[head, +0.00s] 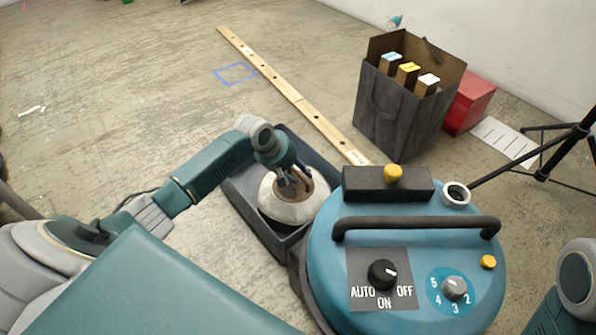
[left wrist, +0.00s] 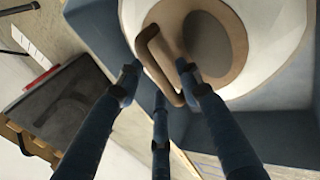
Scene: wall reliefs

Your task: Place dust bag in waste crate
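The dust bag (head: 292,208), a white rounded bag with a brown collar, sits inside the grey-blue waste crate (head: 240,203). In the left wrist view the bag (left wrist: 282,62) fills the upper right, with the crate wall (left wrist: 275,138) behind it. A brown loop handle (left wrist: 152,50) stands out from the collar. My left gripper (head: 287,181) is at the top of the bag. In the left wrist view its fingers (left wrist: 158,80) are spread around the loop, with gaps between them, so it looks open. Finger contact with the loop is unclear. My right gripper is out of view.
A blue vacuum drum (head: 405,240) with a black handle and knobs stands right of the crate. A dark bag (head: 385,115) with boxes, a red box (head: 468,102) and a black tripod (head: 560,135) are beyond. A wooden strip (head: 290,90) lies on the floor.

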